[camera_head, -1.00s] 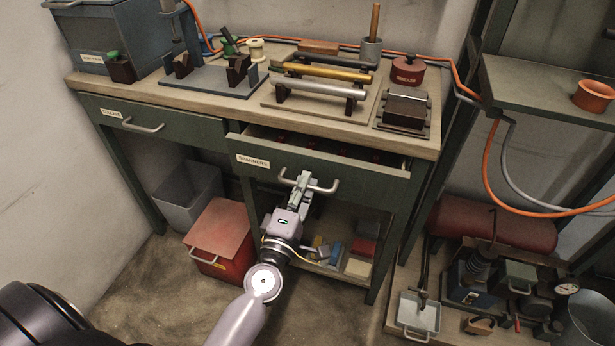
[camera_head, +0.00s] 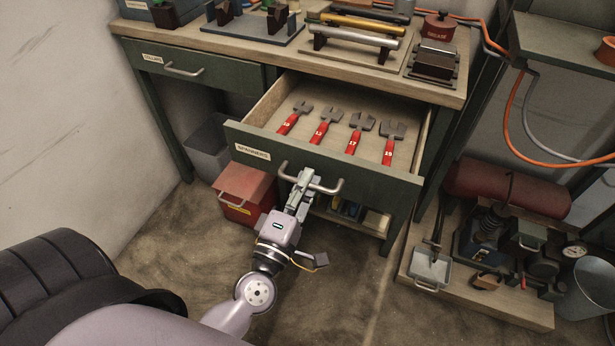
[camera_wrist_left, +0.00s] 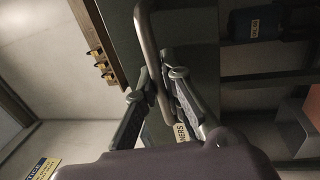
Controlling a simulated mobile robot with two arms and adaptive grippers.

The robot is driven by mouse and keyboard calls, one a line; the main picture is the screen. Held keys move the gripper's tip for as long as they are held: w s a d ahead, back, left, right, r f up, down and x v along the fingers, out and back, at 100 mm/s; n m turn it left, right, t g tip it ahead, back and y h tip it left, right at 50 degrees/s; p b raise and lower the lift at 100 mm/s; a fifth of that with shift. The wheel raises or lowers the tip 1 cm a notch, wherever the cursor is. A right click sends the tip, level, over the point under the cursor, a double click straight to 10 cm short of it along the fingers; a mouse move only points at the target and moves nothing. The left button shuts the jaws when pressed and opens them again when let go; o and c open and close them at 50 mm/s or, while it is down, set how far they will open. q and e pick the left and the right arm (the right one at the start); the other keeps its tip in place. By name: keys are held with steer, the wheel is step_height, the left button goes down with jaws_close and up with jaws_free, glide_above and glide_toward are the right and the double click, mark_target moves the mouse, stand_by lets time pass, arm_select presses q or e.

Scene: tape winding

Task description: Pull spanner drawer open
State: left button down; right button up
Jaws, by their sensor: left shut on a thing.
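The spanner drawer (camera_head: 330,160) stands well out from the workbench in the head view, with a label on the left of its front. Several red-handled spanners (camera_head: 353,133) with grey heads lie in a row inside it. My left gripper (camera_head: 302,182) is shut on the curved metal handle (camera_head: 326,189) of this drawer, near the handle's left part. The left wrist view also shows the handle (camera_wrist_left: 147,45) between the fingers of my left gripper (camera_wrist_left: 160,85). My right gripper is not in view.
A shut drawer (camera_head: 200,80) is to the left under the worktop (camera_head: 240,58). A red box (camera_head: 243,190) and a grey bin (camera_head: 210,145) stand on the floor below. A low platform with machinery (camera_head: 480,290) is at the right. Floor in front is free.

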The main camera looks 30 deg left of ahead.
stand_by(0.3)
arm_select(q)
steer(key=c, duration=1.7)
jaws_free()
steer(key=shift+s, duration=0.1)
steer(key=v, duration=1.2)
